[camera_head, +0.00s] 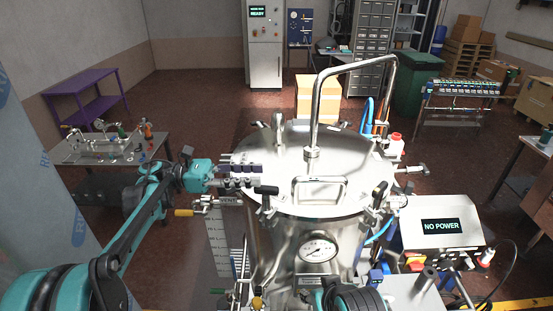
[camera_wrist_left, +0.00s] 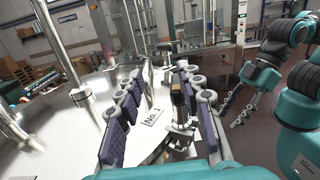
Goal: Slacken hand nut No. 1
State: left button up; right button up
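The steel vessel's lid (camera_head: 325,150) has several clamps around its rim. My left gripper (camera_head: 248,170) is at the lid's left rim. In the left wrist view its purple-padded fingers (camera_wrist_left: 165,76) are spread apart. A white label "No. 1" (camera_wrist_left: 152,117) on the lid shows between them. Hand nut No. 1 (camera_wrist_left: 179,97), with a dark handle and a metal stud, stands beside the label, between the fingers and closer to the right one. I cannot tell whether a finger touches it. My right arm's teal links and purple-padded gripper (camera_wrist_left: 240,110) show at the right; its opening is unclear.
A bent steel pipe (camera_head: 317,105) and a lid handle (camera_head: 320,188) rise from the lid. A pressure gauge (camera_head: 319,249) is on the vessel's front. A control box (camera_head: 441,226) reading "NO POWER" stands at the right. A steel side table (camera_head: 95,150) is at the left.

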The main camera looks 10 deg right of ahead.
aim_at(254, 189)
pick_arm(q)
jog(key=f, duration=0.1)
jog(key=f+m+g+b, duration=0.1)
jog(key=s+a+f+y, duration=0.1)
jog(key=shift+s+m+g+b, duration=0.1)
jog(key=shift+m+g+b, duration=0.25)
jog(key=shift+m+g, duration=0.05)
jog(key=shift+s+d, duration=0.15)
jog(key=shift+d, duration=0.05)
jog(key=p+x, duration=0.1)
jog(key=x, duration=0.6)
jog(key=shift+d, duration=0.3)
pick_arm(e)
jog(key=shift+r, duration=0.3)
jog(key=shift+a, duration=0.1)
pick_arm(q)
grip_shut()
pick_arm(e)
jog(key=shift+s, duration=0.1)
